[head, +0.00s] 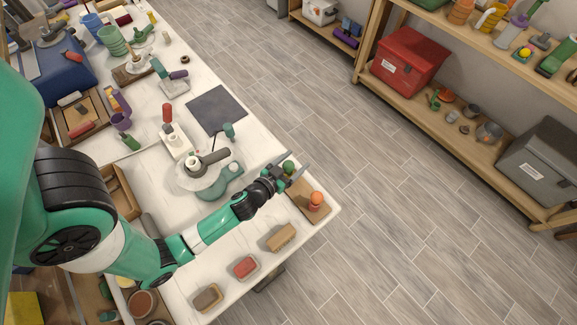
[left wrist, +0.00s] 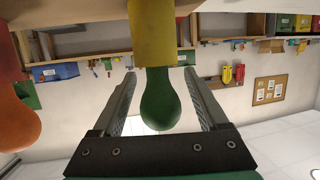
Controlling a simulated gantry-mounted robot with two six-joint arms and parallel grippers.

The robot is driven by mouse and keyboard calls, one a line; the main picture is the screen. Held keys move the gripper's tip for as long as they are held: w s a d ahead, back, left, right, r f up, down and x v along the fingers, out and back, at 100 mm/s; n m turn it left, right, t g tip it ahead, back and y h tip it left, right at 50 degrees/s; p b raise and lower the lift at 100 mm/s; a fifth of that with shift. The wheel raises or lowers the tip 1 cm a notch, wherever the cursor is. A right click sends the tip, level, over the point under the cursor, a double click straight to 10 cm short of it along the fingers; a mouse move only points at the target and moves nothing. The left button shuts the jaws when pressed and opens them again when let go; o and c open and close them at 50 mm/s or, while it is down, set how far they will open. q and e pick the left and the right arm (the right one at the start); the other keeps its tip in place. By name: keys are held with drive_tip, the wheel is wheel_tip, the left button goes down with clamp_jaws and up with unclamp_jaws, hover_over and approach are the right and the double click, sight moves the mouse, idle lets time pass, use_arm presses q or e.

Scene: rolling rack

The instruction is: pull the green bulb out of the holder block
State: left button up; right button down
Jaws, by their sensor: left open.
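The green bulb (head: 288,166) stands at the far end of the wooden holder block (head: 300,200), near the table corner. In the left wrist view the green bulb (left wrist: 160,100) has a yellow collar (left wrist: 152,32) and lies between the two fingers. My left gripper (head: 298,163) is open around it, with a visible gap on both sides in the left wrist view (left wrist: 160,75). An orange bulb (head: 316,198) stands in the same block beside the gripper; it also shows at the left edge of the left wrist view (left wrist: 15,120). My right gripper is not in view.
Three small blocks, tan (head: 281,237), red (head: 245,267) and brown (head: 207,297), lie along the near table edge. A dark mat (head: 216,110) lies farther back. Open floor lies right of the table.

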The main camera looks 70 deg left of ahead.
use_arm(q)
clamp_jaws()
idle(0.3)
wheel_tip(320, 180, up, 10)
drive_tip(key=p, duration=0.5)
idle(0.4)
